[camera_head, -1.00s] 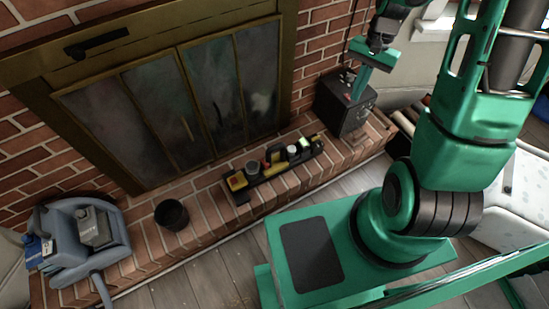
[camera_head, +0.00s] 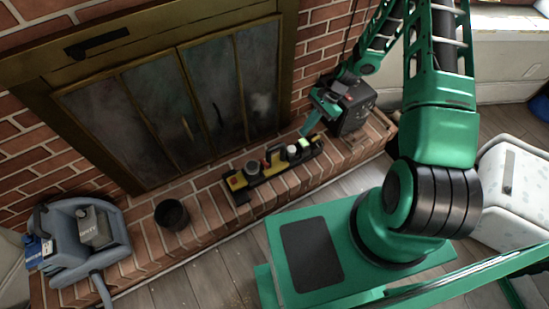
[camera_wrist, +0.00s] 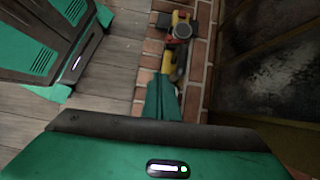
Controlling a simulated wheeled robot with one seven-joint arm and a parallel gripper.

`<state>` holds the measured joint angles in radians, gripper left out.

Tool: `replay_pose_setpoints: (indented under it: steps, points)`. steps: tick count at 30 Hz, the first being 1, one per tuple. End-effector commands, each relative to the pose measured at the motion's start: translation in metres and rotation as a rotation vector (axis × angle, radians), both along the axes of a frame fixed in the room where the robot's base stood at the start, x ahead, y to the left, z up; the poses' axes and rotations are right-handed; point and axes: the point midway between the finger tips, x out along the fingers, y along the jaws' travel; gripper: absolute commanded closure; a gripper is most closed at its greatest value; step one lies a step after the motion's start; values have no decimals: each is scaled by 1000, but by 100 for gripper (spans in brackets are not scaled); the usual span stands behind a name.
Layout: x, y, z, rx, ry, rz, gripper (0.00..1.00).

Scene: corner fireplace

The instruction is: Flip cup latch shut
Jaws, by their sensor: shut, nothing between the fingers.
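A long black and yellow device (camera_head: 271,173) lies on the brick hearth. It carries a round grey cup-like part (camera_head: 252,167), red parts, a white round part (camera_head: 291,151) and a lit greenish patch near its right end. The latch itself is too small to make out. My gripper (camera_head: 307,129) is shut and empty, pointing down above the right end of the device.
A dark box (camera_head: 355,108) stands right of the device, close to my gripper. The fireplace doors (camera_head: 180,110) rise behind the hearth. A black pot (camera_head: 172,214) and a blue-grey bin (camera_head: 85,240) holding a grey container (camera_head: 95,228) are to the left.

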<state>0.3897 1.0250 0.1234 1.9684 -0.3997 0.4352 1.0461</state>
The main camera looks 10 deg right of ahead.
Motion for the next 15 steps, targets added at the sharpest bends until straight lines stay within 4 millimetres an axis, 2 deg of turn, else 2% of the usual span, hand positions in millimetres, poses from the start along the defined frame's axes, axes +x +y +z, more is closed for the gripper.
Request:
replay_pose_setpoints:
  steps: [1,6,15]
  points:
    - [-1,7,-12,20,13,-20,100]
    - [0,24,-36,62,41,-79,100]
    - [0,32,-47,83,55,-111,100]
